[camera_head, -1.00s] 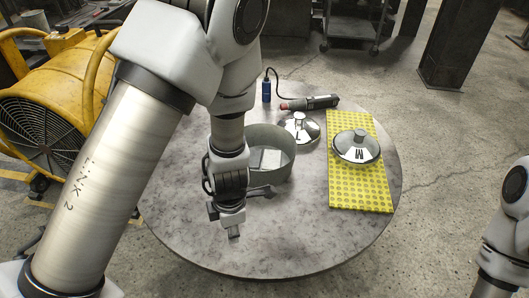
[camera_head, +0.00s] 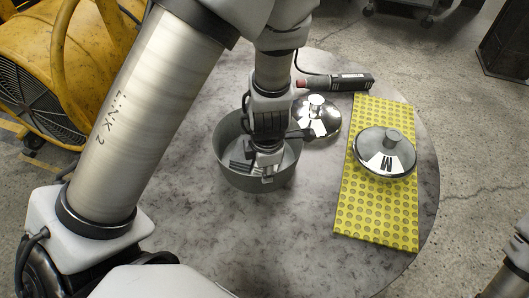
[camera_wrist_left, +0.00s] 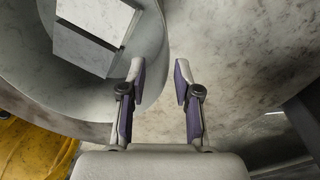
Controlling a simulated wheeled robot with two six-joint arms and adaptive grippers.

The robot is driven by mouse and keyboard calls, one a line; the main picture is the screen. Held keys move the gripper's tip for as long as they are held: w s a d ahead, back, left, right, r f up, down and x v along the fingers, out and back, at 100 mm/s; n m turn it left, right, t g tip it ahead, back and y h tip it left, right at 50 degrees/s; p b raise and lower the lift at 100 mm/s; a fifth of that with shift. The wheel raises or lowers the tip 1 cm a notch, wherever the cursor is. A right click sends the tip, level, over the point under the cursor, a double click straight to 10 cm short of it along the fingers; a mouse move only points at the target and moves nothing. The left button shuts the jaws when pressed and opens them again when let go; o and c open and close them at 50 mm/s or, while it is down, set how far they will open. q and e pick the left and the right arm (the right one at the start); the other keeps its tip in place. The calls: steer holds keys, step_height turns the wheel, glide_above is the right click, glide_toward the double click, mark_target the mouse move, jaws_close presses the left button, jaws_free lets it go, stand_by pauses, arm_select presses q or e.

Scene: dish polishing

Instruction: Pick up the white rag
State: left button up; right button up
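The white rag (camera_wrist_left: 82,48) shows in the left wrist view as a pale, blocky folded shape inside the grey pot (camera_wrist_left: 151,75), left of my left gripper's fingers. In the head view the pot (camera_head: 240,181) stands on the round table, and my left gripper (camera_head: 268,177) is over it, covering most of its inside. The rag cannot be made out clearly there. My left gripper (camera_wrist_left: 158,76) is open, with nothing between its fingers; its left finger overlaps the pot wall in that view. My right gripper is out of view.
Another shiny lid (camera_head: 318,121) and a corded dark tool (camera_head: 345,83) lie behind the pot. The table's front (camera_head: 290,245) is clear.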

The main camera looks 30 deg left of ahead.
mark_target(267, 189)
arm_select(q)
steer(key=f+b, duration=0.4)
steer(key=f, duration=0.1)
steer(key=w+f+b, duration=0.1)
steer(key=f+b, duration=0.1)
steer(key=f, duration=0.1)
steer(key=shift+f+b, duration=0.25)
steer(key=shift+b, duration=0.05)
steer(key=shift+r, duration=0.15)
jaws_close()
